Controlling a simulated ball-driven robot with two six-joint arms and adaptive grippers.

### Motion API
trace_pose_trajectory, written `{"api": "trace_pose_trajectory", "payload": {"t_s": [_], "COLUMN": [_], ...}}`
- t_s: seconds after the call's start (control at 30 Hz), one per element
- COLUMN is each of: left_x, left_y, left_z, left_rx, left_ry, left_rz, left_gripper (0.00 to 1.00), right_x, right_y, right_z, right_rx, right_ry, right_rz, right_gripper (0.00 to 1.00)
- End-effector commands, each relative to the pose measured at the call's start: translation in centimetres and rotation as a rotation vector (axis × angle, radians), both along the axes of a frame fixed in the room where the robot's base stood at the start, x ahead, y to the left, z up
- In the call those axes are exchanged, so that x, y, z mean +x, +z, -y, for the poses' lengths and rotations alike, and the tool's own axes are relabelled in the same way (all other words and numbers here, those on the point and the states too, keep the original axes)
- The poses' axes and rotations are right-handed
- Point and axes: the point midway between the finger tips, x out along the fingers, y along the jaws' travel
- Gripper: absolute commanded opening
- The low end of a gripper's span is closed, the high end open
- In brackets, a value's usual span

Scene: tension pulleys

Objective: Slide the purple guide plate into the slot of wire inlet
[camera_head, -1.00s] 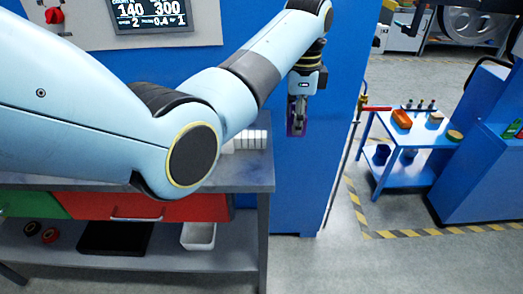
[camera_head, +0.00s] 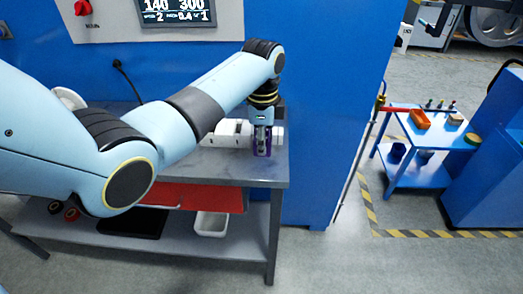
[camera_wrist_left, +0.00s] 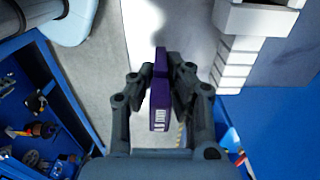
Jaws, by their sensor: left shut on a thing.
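The purple guide plate (camera_head: 261,150) hangs from my left gripper (camera_head: 263,138) in the head view, near the right end of the workbench. In the left wrist view, the plate (camera_wrist_left: 160,108) is clamped between both fingers of my left gripper (camera_wrist_left: 162,85), with a white barcode-like mark on its face. White machine parts (camera_head: 232,133) lie on the bench just behind and left of the gripper. A white stepped part (camera_wrist_left: 234,62) shows at upper right in the left wrist view, apart from the plate. I cannot tell which white part is the wire inlet, and its slot is not clear.
A blue cabinet wall (camera_head: 325,100) stands behind. A blue cart (camera_head: 430,134) is at right beyond open floor.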

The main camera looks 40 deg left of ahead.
Motion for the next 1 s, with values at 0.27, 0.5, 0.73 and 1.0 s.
{"api": "trace_pose_trajectory", "payload": {"t_s": [0.27,0.5,0.73,1.0], "left_x": [-0.1,-0.1,-0.1,-0.1], "left_y": [-2.9,-3.7,-4.1,-4.1], "left_z": [-0.1,-0.1,-0.1,-0.1], "left_rx": [0.000,0.001,0.000,0.000], "left_ry": [0.000,0.000,0.000,0.000], "left_rz": [-0.002,0.002,0.001,0.001], "left_gripper": [0.00,0.00,0.00,0.35], "right_x": [0.0,0.0,0.0,0.0], "right_y": [1.0,1.0,0.8,0.9], "right_z": [-0.2,-0.4,-0.4,-0.4], "right_rx": [0.002,0.004,0.004,0.004], "right_ry": [-0.001,-0.002,-0.002,-0.002], "right_rz": [0.000,0.000,0.000,0.000], "right_gripper": [0.40,0.40,0.40,0.40]}}
